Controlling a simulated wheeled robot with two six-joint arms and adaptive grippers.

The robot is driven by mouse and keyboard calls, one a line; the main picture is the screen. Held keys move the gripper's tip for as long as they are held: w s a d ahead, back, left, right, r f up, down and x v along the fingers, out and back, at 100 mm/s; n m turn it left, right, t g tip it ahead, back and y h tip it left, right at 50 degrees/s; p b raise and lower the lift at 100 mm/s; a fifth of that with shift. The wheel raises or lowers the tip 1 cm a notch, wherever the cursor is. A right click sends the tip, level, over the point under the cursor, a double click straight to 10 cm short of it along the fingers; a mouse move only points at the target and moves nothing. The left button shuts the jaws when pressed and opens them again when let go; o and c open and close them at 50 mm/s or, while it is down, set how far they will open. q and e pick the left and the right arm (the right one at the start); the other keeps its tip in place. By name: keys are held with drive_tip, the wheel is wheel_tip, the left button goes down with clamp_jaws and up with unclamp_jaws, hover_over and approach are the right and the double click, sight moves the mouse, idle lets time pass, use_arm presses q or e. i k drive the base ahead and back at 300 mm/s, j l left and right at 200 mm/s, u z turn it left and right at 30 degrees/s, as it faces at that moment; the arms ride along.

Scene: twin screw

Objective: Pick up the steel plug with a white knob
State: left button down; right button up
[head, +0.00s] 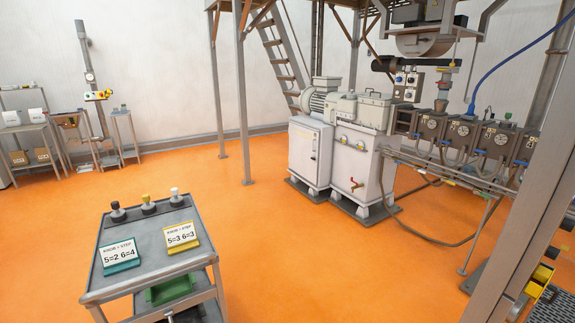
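The steel plug with a white knob (175,194) stands upright on the top of a grey cart (150,226), at the right of a row along its far edge. Beside it stand a plug with a yellow knob (147,202) and a plug with a black knob (117,210). Neither of my grippers is in view, and nothing touches the plugs.
A teal sign (121,255) and a yellow sign (182,238) stand on the cart. A green object (170,289) lies on its lower shelf. Orange floor (200,175) is open around the cart. A large grey machine (345,160) stands to the right, and a steel post (530,190) rises at the right.

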sight(174, 192)
drive_tip(key=i+u, duration=0.4)
drive_tip(key=i+l+u, duration=0.2)
drive_tip(key=i+u, duration=0.15)
drive_tip(key=i+l+u, duration=0.6)
drive_tip(key=u, duration=0.15)
drive_tip(key=i+l+u, duration=0.4)
drive_tip(key=l+u, duration=0.35)
drive_tip(key=l, duration=0.2)
drive_tip(key=i+l+u, duration=0.15)
drive_tip(key=l+u, duration=0.25)
drive_tip(key=l, duration=0.2)
drive_tip(key=l+u, duration=0.35)
drive_tip(key=l, duration=0.2)
